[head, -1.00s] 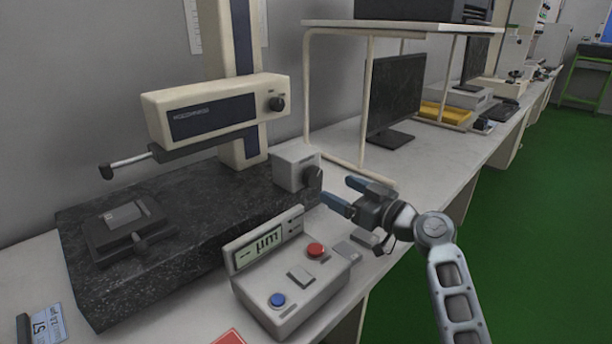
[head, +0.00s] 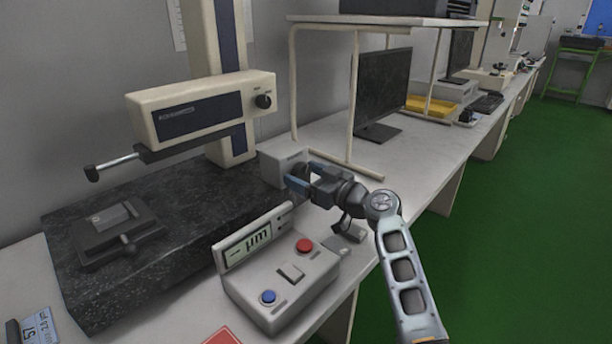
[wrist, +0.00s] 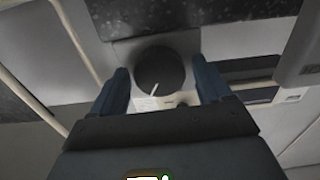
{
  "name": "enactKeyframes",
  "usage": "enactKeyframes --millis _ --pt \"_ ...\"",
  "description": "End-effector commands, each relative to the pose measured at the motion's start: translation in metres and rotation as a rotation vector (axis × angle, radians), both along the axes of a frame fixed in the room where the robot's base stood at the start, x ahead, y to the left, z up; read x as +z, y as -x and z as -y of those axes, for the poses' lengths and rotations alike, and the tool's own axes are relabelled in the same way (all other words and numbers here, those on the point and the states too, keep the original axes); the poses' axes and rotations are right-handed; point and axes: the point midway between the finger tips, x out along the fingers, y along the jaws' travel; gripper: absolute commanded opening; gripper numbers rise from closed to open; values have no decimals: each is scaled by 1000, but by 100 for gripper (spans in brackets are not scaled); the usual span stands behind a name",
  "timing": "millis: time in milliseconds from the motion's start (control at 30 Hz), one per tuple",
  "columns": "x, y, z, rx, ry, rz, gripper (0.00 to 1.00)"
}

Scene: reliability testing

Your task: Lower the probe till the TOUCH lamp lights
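The probe arm (head: 118,163) sticks out left from under the cream drive unit (head: 195,108) on the column, its dark end (head: 92,173) above the granite base. A grey box (head: 280,165) stands at the base's right end. Its dark round knob (wrist: 160,70) with a white pointer line shows in the wrist view. My gripper (head: 300,177) is open, its blue fingers at the knob's front; in the wrist view the fingers (wrist: 161,88) stand either side of it, contact unclear. A small dark dot (wrist: 182,104) is beside the knob; I cannot tell whether it is the TOUCH lamp.
A control box (head: 285,285) with a red button, a blue button and a display reading dashes and µm stands in front. A small dark stage (head: 118,232) sits on the granite (head: 185,215). A shelf frame (head: 352,100) and monitor (head: 385,90) stand behind to the right.

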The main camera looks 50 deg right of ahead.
Motion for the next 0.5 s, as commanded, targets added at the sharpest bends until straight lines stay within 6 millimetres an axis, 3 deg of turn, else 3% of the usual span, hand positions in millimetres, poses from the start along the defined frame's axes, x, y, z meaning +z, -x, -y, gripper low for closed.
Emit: enactKeyframes --millis 67,500 --pt "0 0 0 0 0 0 69" --pt "0 0 0 0 0 0 27"
